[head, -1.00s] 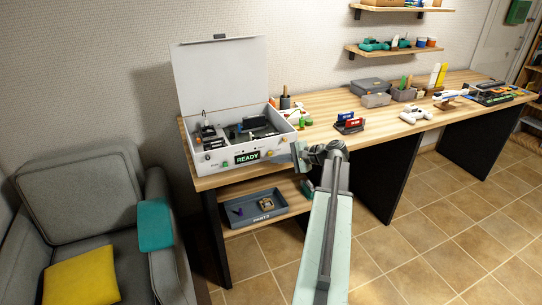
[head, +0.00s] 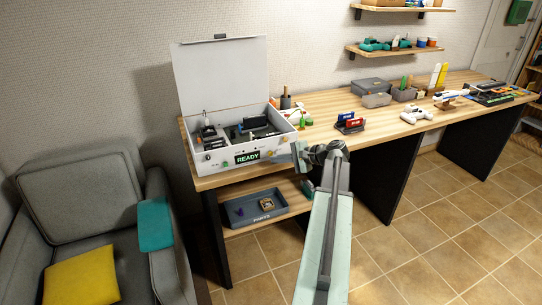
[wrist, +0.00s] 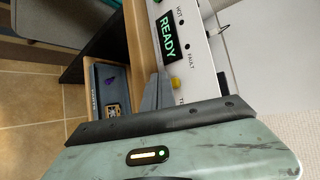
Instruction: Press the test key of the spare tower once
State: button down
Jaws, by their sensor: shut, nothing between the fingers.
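A white case (head: 215,160) with its lid raised stands on the left end of the workbench. Its front panel has a lit green READY display (head: 247,158), which also shows in the wrist view (wrist: 167,35). A small yellow key (wrist: 175,83) sits on that panel, beside a label of which only the first letters show. I cannot tell which part is the spare tower. My gripper (head: 297,153) is shut and empty at the case's right front corner. In the wrist view a grey finger (wrist: 152,93) is close to the yellow key; contact cannot be told.
A grey parts tray (head: 256,210) lies on the shelf below the case. Red and blue items (head: 350,122), a white game controller (head: 416,115) and grey bins (head: 376,99) stand along the bench (head: 330,104). A grey armchair (head: 80,200) stands at left. Floor at right is clear.

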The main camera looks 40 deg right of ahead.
jog(key=shift+w, duration=0.1)
dwell(0.4)
jog(key=shift+w+d, duration=0.15)
jog(key=shift+w, duration=0.15)
jog(key=shift+w+d, duration=0.2)
jog(key=shift+w, duration=0.25)
dwell(0.6)
jog(key=shift+s, duration=0.1)
jog(key=shift+s+a, duration=0.35)
jog(key=shift+s, duration=0.4)
jog(key=s, duration=0.1)
jog(key=s+a, duration=0.1)
jog(key=s, duration=0.2)
jog(key=shift+s+a, duration=0.35)
jog(key=shift+a, duration=0.05)
dwell(0.7)
